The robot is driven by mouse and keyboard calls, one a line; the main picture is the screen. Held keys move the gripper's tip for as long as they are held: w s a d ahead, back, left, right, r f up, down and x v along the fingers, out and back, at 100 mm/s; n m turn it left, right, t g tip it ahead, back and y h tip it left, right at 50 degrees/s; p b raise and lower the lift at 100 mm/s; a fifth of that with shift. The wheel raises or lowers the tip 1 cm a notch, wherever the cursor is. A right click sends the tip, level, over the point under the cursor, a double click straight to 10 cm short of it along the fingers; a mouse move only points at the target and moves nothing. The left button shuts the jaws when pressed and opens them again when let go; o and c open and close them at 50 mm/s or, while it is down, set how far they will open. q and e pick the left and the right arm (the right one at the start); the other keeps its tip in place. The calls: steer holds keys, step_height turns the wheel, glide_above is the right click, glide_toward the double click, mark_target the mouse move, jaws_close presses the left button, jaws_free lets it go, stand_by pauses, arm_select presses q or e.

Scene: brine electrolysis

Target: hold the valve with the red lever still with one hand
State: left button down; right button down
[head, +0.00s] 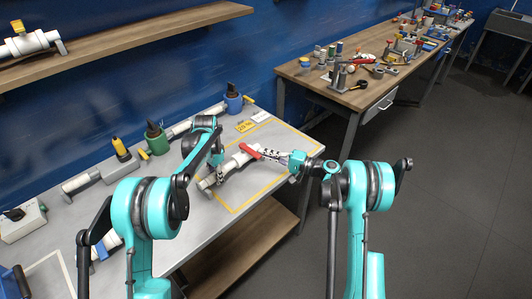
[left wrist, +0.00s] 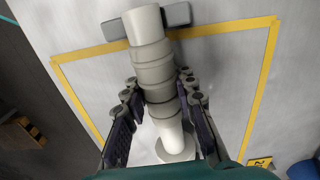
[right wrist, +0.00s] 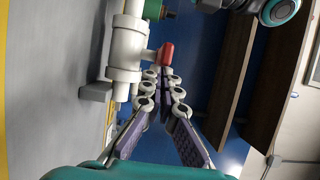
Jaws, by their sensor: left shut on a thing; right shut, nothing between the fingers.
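The valve, a white-grey pipe body (head: 235,165) with a red lever (head: 250,151), lies inside the yellow outline on the grey table. My left gripper (head: 217,174) is shut on the pipe body from above. In the left wrist view the pipe body (left wrist: 155,65) runs between its two fingers; the lever is not visible there. My right gripper (head: 270,154) is shut and empty, with its tips close to the lever. In the right wrist view the lever's red end (right wrist: 166,53) is just beyond the tips (right wrist: 163,78); I cannot tell if they touch.
A wooden shelf (head: 130,38) hangs above. A cluttered wooden bench (head: 350,95) stands at the back right.

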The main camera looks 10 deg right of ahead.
steer(key=w+d+v, duration=0.1)
steer(key=w+v, duration=0.1)
steer(key=v, duration=0.9)
steer(key=shift+d, duration=0.35)
arm_select(q)
steer(key=c, duration=1.1)
jaws_free()
steer(key=shift+c, duration=0.2)
steer(key=shift+r, duration=0.15)
step_height(320, 180, up, 12)
steer(key=shift+f, duration=0.1)
